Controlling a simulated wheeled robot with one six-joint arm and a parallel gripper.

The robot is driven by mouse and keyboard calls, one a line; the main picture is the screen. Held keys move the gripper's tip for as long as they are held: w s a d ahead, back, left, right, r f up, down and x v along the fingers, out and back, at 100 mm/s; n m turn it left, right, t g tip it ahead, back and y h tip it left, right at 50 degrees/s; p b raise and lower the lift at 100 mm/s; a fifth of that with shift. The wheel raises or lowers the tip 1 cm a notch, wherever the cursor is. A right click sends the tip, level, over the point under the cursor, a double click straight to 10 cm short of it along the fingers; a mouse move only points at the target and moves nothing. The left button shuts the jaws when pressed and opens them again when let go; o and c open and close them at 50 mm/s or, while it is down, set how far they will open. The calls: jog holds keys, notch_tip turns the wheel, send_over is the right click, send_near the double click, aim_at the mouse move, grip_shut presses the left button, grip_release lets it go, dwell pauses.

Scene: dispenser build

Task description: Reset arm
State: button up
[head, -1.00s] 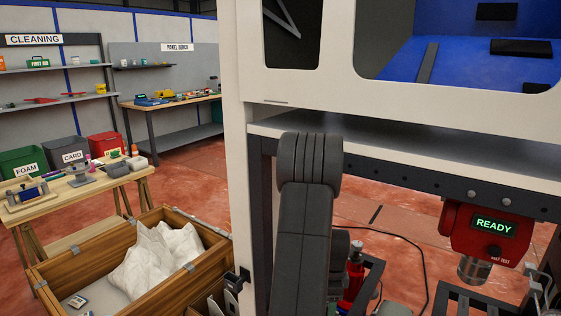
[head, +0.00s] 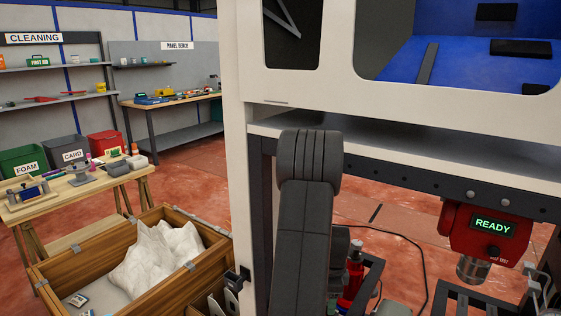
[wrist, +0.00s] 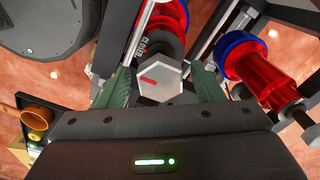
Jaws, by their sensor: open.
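My gripper (wrist: 160,82) shows in the wrist view with its two green fingers apart, so it is open. A silver hexagonal end (wrist: 160,80) with a red mark appears between the fingers, with gaps on both sides; I cannot tell how far in front of them it lies. It belongs to a red cylindrical part (wrist: 165,22) with a dark lettered band. In the head view my dark arm (head: 306,220) reaches up at the centre, and my gripper is not visible there.
A second red cylinder with a blue ring (wrist: 262,70) lies right in the wrist view. In the head view, a red unit reading READY (head: 490,235) hangs under the white cabinet frame (head: 400,120).

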jog(key=shift+f+n, duration=0.4)
jog(key=shift+n, duration=0.6)
jog(key=n+p, duration=0.1)
jog(key=n, duration=0.3)
jog(key=shift+n, duration=0.4)
jog(key=n, duration=0.3)
jog(key=shift+n, duration=0.4)
jog(key=shift+n+p, duration=0.3)
jog(key=shift+n, duration=1.1)
